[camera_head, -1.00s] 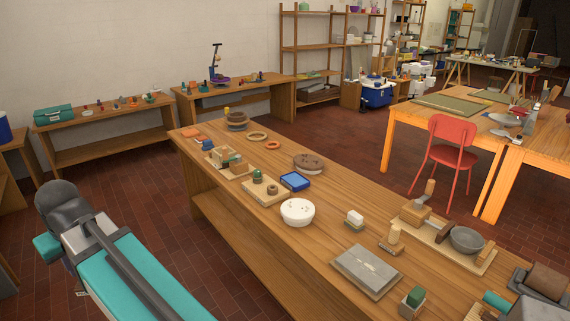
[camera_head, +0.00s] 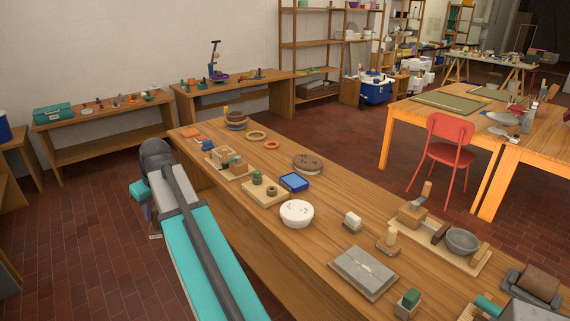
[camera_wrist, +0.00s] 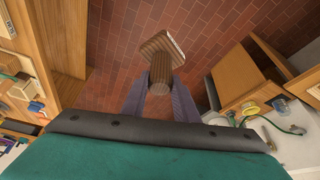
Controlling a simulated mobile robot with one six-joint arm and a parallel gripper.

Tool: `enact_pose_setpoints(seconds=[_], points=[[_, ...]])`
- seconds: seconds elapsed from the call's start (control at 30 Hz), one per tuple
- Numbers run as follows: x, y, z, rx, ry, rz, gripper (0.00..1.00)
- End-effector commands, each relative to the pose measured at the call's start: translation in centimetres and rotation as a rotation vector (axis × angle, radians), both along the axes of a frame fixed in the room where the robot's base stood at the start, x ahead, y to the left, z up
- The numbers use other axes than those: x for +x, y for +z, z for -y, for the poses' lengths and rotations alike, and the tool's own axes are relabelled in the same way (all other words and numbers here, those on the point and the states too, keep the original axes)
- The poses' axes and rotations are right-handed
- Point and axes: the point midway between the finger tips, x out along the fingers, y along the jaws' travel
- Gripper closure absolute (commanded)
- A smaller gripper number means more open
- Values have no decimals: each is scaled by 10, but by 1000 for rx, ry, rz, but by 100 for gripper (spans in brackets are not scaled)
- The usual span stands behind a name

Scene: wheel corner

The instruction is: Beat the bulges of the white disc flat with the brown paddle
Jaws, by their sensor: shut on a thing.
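The white disc (camera_head: 297,213) sits on the long wooden table, near its left edge, with small bumps or marks on top. My gripper is shut on the handle, and the paddle is over the red tiled floor. In the head view my arm is left of the table, away from the disc; the gripper and paddle cannot be made out there.
Around the disc stand a blue tray (camera_head: 293,182), a wooden board with small pieces (camera_head: 265,197), a white-topped block (camera_head: 352,222) and a grey slab (camera_head: 363,273). A brown round piece (camera_head: 308,163) lies farther back. A red chair (camera_head: 449,145) stands beyond the table.

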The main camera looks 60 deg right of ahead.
Motion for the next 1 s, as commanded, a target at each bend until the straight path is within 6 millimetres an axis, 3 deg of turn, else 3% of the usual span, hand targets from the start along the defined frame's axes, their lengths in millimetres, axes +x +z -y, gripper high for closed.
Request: enact_pose_setpoints(seconds=[0.03,0.27,0.57,1.0], points=[[0,4,20,0,-7,0,91],[-10,6,95,0,-12,0,91],[-38,7,194,1,-17,1,91],[-110,7,339,2,-33,0,91]])
